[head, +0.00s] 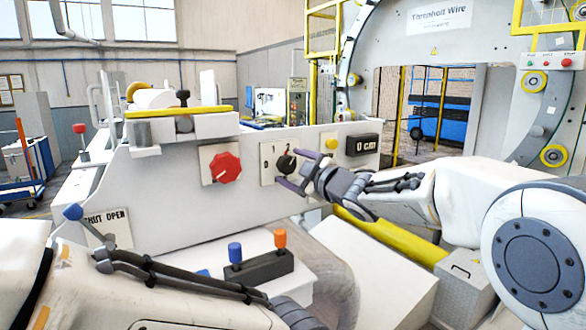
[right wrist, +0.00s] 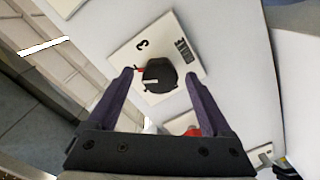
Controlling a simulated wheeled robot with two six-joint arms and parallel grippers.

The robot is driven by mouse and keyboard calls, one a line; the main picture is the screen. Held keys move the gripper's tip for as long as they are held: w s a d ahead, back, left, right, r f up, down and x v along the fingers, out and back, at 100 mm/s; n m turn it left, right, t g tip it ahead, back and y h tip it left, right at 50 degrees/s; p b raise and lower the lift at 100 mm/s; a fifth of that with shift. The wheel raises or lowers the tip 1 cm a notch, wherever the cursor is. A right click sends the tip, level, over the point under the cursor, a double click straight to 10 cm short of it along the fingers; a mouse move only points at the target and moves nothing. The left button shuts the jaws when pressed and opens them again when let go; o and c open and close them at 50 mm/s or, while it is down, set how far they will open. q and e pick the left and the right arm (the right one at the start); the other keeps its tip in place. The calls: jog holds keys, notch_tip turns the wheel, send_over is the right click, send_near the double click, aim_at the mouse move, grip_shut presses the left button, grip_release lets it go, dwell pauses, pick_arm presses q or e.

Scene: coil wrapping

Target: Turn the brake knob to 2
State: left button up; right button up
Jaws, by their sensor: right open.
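The brake knob (head: 286,164) is black and sits on a white plate on the machine's front panel, with the digits 0 and 1 readable beside it. In the right wrist view the knob (right wrist: 160,72) has a pale pointer mark, and its plate (right wrist: 128,48) shows a 3 and the word BRAKE. My right gripper (head: 304,170) is open in front of the plate. In the wrist view its two purple fingers (right wrist: 160,76) lie either side of the knob, with gaps; contact does not show. My left arm comes in at lower left; its gripper is out of frame.
A red knob (head: 225,168) is left of the brake plate. A yellow button (head: 330,143) and a "0 cm" display (head: 362,145) are to the right. Below stand a blue lever (head: 235,252) and an orange lever (head: 280,238). A blue-knobbed SHUT/OPEN lever (head: 73,212) is at left.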

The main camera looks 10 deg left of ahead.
jog(key=b+v, duration=0.3)
jog(key=v, duration=0.7)
jog(key=shift+b, duration=0.35)
jog(key=shift+d, duration=0.1)
